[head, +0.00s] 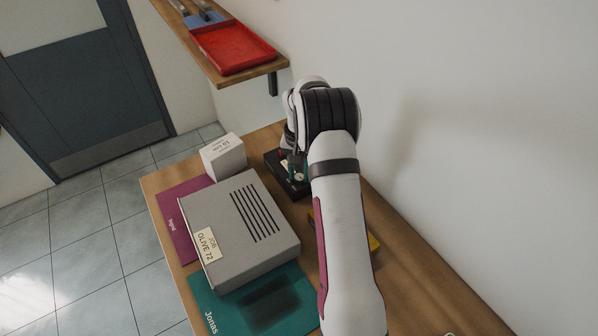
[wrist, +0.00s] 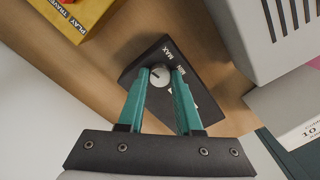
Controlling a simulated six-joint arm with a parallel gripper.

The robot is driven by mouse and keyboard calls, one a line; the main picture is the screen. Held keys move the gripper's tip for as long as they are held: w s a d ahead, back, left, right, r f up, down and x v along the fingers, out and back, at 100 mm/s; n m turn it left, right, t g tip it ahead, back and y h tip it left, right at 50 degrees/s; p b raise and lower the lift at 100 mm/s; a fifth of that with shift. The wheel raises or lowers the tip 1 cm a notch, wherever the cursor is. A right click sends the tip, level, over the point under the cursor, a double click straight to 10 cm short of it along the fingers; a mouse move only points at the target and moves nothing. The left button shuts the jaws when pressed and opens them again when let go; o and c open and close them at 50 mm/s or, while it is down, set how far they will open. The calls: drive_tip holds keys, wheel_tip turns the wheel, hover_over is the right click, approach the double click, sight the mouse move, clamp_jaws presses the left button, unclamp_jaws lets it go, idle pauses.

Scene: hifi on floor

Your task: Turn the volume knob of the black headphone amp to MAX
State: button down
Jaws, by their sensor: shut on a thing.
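The black headphone amp (wrist: 200,98) lies on the wooden desk, with white "MAX" lettering near one edge of its top. Its round silver-grey volume knob (wrist: 160,76) carries a short dark mark that points to the upper left in the wrist view, not at the lettering. My gripper (wrist: 160,72) has its two teal fingers on either side of the knob, shut on it. In the head view, the amp (head: 276,160) is partly hidden behind my arm, with my gripper (head: 297,168) over it.
A grey slotted box (head: 225,262) stands left of the amp, partly on a teal mat (head: 207,298) and a purple mat (head: 172,208). A small white box (head: 224,157) stands behind it. A yellow box (wrist: 85,15) is near the amp. A shelf with a red tray (head: 235,48) is above.

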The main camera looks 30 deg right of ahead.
sight(299, 177)
drive_tip(key=m, duration=0.4)
drive_tip(key=shift+m, duration=2.1)
drive_tip(key=c, duration=0.6)
unclamp_jaws()
wheel_tip(299, 177, up, 16)
drive_tip(key=shift+f, duration=0.1)
